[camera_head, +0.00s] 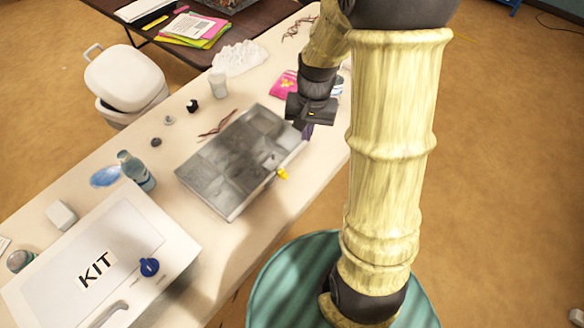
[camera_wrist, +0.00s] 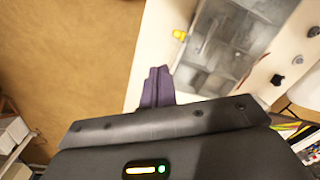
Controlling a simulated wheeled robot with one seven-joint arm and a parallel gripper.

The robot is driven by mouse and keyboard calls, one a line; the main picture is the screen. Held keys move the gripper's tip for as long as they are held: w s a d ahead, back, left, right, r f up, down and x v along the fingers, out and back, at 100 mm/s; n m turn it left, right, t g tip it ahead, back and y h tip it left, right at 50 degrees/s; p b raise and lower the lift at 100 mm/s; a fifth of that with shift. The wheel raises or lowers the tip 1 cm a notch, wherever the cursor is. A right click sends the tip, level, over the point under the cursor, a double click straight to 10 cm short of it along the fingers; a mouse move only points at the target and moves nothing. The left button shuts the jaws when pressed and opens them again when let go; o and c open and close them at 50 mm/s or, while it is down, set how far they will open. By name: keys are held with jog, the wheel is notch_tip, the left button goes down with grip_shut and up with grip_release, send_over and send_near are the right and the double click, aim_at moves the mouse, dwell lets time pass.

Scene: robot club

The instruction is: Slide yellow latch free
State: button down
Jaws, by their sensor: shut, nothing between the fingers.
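The yellow latch (camera_head: 282,174) is a small knob on the near right side of a grey compartment case (camera_head: 228,213) with a clear lid, on the long pale table. In the wrist view the latch (camera_wrist: 179,35) shows at the edge of the case (camera_wrist: 193,50). My gripper (camera_head: 308,130) is beyond the latch, near the case's far right corner, and apart from the latch. In the wrist view my gripper's purple fingers (camera_wrist: 158,84) are together and empty. The lid appears to be down; small contents beneath it are blurred.
A white KIT box (camera_head: 60,250) with a blue knob (camera_head: 149,267) stands at the near left. A bottle (camera_head: 136,170) stands left of the case, and a cup (camera_head: 218,84) behind it. A pink packet (camera_head: 284,84) lies beyond my gripper. The table strip right of the latch is clear.

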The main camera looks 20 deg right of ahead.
aim_at(283, 174)
jog(key=w+d+f+m+g+y+b, duration=0.2)
jog(key=w+f+m, duration=0.4)
jog(key=w+f, duration=0.3)
notch_tip(283, 174, down, 4)
jog(key=shift+w+d+r+g+y+b, duration=0.15)
jog(key=shift+w+d+g+y+b, duration=0.3)
jog(key=shift+d, duration=0.5)
jog(key=p+x, duration=0.1)
jog(key=x, duration=0.9)
jog(key=shift+a, duration=0.1)
jog(key=shift+s+a+p, duration=0.5)
jog(key=shift+s+a, duration=0.3)
jog(key=shift+a, duration=0.3)
jog(key=shift+s+a, duration=0.35)
jog(key=shift+a, duration=0.05)
jog(key=shift+a, duration=0.1)
